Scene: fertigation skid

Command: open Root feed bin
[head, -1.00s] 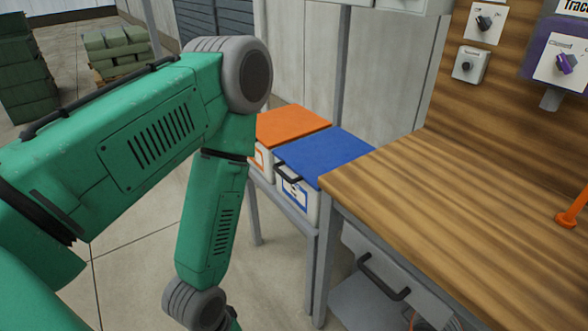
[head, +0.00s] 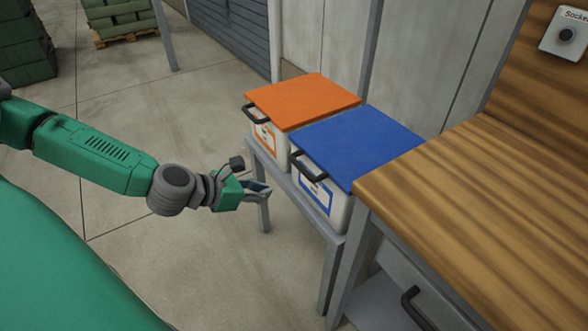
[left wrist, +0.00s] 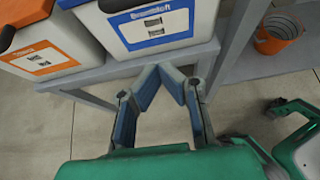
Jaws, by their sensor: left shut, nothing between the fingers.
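Two white bins stand side by side on a grey stand in the head view. One has an orange lid (head: 302,100) and an orange label; the other has a blue lid (head: 358,144) and a blue label. Both lids lie flat and closed, each with a black handle at its front edge. The label print is too small to read surely, so I cannot tell which is Root feed. My left gripper (head: 268,189) is shut and empty, in front of the bins and below their handles. In the left wrist view its fingertips (left wrist: 160,72) meet near the stand's edge, below the blue-labelled bin (left wrist: 165,22).
A wooden bench (head: 480,200) stands right of the bins, with a black handle (head: 418,308) below it. An orange bucket (left wrist: 277,34) sits on a low shelf. A wall is behind the bins. The floor to the left is open.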

